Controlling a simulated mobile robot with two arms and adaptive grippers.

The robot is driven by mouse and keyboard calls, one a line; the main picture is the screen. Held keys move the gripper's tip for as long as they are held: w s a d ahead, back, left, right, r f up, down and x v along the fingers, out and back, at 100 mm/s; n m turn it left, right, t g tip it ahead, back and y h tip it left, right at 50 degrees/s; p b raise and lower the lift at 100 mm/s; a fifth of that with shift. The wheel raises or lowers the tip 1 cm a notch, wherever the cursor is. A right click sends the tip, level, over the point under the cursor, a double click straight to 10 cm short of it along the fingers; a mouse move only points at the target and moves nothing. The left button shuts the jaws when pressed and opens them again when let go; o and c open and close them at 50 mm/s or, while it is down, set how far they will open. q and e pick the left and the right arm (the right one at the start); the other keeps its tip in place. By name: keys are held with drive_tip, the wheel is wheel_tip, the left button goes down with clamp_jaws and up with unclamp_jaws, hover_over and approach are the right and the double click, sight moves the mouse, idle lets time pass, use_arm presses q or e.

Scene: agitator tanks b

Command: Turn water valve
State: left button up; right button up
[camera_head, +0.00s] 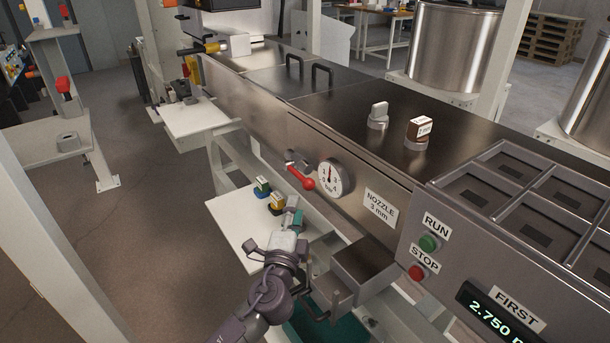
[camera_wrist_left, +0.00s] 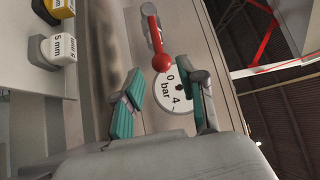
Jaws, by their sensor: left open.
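The water valve's red lever (camera_head: 300,177) sits on the steel machine front, pointing down and right toward the round pressure gauge (camera_head: 331,178). My left gripper (camera_head: 291,213) is open and empty, below the lever and gauge in the head view. In the left wrist view, its green-padded fingers (camera_wrist_left: 168,78) stand apart, with the lever's red ball end (camera_wrist_left: 162,62) and the gauge (camera_wrist_left: 174,92) seen between and beyond them. I cannot see any contact with the lever. The gauge needle is partly hard to read. My right gripper is not in view.
A white shelf (camera_head: 231,223) beside my left gripper holds several small nozzle blocks (camera_head: 263,187); one marked 5 mm (camera_wrist_left: 58,50) shows in the wrist view. A steel box (camera_head: 362,266) juts out to the right. A green RUN button (camera_head: 429,243) and red STOP button (camera_head: 416,273) are further right.

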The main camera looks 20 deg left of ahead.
sight(302, 177)
use_arm(q)
drive_tip(key=w, duration=0.3)
drive_tip(key=w+a, duration=0.1)
drive_tip(key=w, duration=0.2)
drive_tip(key=w+r, duration=0.1)
drive_tip(key=w, duration=0.2)
drive_tip(key=shift+w+a+r+p, duration=0.1)
drive_tip(key=shift+w+a+p, duration=0.1)
drive_tip(key=shift+w+p, duration=0.2)
drive_tip(key=shift+w+a, duration=0.1)
drive_tip(key=shift+w, duration=0.4)
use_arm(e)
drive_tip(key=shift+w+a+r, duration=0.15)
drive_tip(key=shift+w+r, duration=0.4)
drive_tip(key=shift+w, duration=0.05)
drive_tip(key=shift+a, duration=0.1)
use_arm(q)
drive_tip(key=shift+c, duration=0.9)
clamp_jaws()
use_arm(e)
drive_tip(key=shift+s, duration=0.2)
